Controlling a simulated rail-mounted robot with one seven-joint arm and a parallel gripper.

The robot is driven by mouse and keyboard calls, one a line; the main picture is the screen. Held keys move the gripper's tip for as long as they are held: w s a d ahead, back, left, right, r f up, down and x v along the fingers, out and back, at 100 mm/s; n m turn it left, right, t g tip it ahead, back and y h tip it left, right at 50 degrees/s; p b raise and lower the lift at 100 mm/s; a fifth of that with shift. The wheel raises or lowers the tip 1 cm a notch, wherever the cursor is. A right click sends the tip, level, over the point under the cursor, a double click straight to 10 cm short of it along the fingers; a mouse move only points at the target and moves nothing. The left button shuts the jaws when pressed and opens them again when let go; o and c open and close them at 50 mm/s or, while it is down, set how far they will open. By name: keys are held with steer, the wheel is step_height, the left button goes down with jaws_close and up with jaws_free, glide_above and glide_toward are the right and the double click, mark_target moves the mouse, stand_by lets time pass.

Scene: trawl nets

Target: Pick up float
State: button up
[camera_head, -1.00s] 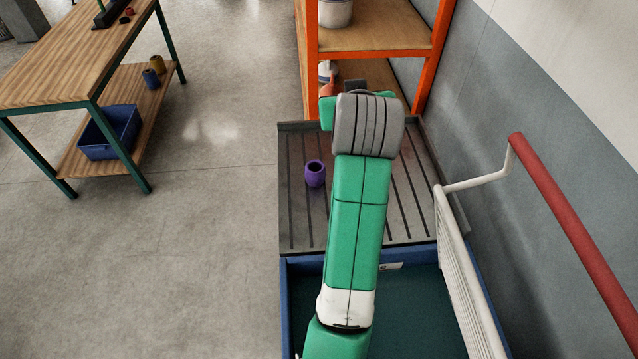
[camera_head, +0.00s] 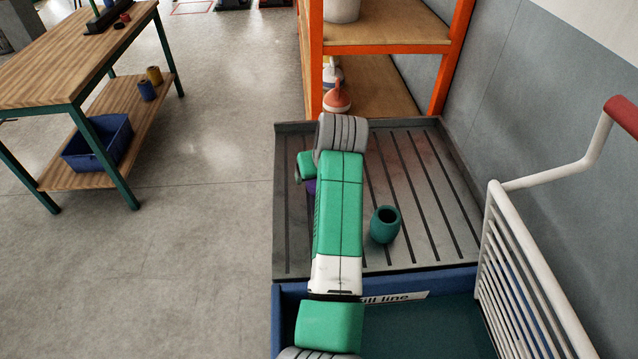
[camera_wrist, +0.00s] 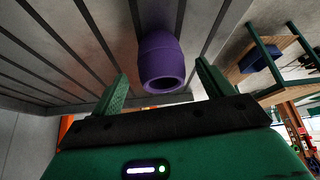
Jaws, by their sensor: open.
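A purple barrel-shaped float (camera_wrist: 162,62) with a dark open end shows between the fingers of my gripper (camera_wrist: 161,72) in the wrist view. The gripper is open, with a finger on either side of the float; a gap shows at each side. In the head view only a sliver of the purple float (camera_head: 311,186) shows beside my arm, on the grooved grey tray. A teal float (camera_head: 385,224) of similar shape stands on the same tray, right of my arm. My gripper's fingers are hidden in the head view.
The grey grooved tray (camera_head: 436,180) has raised edges. In front of it is a blue bin (camera_head: 430,284) with a white rail rack (camera_head: 535,290) at right. A wooden workbench (camera_head: 60,55) stands left.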

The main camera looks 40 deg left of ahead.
steer(key=b+x, duration=0.1)
steer(key=x, duration=0.2)
steer(key=shift+s+a+f, duration=0.1)
steer(key=shift+f, duration=0.2)
steer(key=shift+r, duration=0.1)
steer(key=c, duration=1.1)
steer(key=shift+o, duration=0.2)
